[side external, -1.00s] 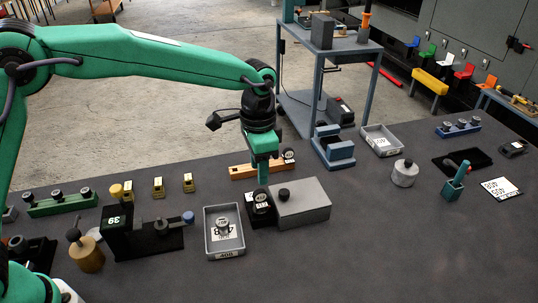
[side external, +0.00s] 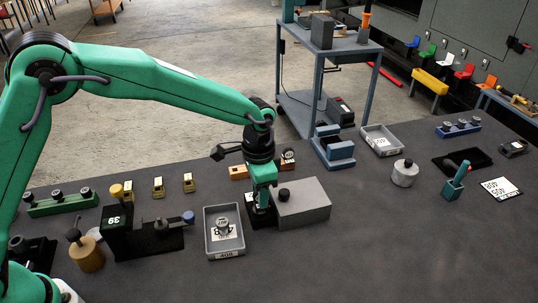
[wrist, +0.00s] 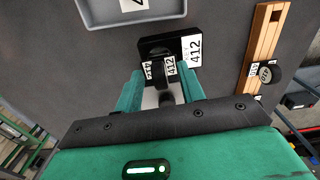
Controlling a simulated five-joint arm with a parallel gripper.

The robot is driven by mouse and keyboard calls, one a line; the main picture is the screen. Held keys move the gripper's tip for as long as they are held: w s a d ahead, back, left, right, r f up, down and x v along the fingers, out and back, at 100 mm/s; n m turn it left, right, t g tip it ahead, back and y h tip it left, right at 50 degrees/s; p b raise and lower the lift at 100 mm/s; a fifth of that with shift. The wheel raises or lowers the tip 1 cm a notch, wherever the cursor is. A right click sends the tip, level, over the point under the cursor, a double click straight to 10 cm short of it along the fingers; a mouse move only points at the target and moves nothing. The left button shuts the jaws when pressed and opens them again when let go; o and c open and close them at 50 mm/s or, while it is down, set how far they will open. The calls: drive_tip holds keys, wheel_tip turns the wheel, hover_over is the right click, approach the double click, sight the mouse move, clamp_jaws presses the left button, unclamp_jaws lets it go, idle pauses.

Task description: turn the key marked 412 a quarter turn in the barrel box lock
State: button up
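A black key (wrist: 162,72) with white 412 tags stands over a black plate (wrist: 190,48) that also bears a 412 label. A grey box (side external: 307,207) with a black knob (side external: 284,194) is just right of them in the side view. My gripper (wrist: 160,84) is low, with its two teal fingers apart on either side of the key in the wrist view; a gap shows by each finger. In the side view my gripper (side external: 263,200) hides most of the key. I cannot tell how the key sits in a lock.
A grey tray (side external: 210,242) holding a round part is close on the left. A black stand marked 39 (side external: 117,228) is farther left. A wooden rack (side external: 239,172) lies behind my gripper. The front right of the table is clear.

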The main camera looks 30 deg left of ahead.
drive_tip(key=shift+f, duration=0.1)
drive_tip(key=shift+c, duration=0.2)
clamp_jaws()
drive_tip(key=shift+n, duration=0.3)
drive_tip(key=shift+n, duration=1.6)
unclamp_jaws()
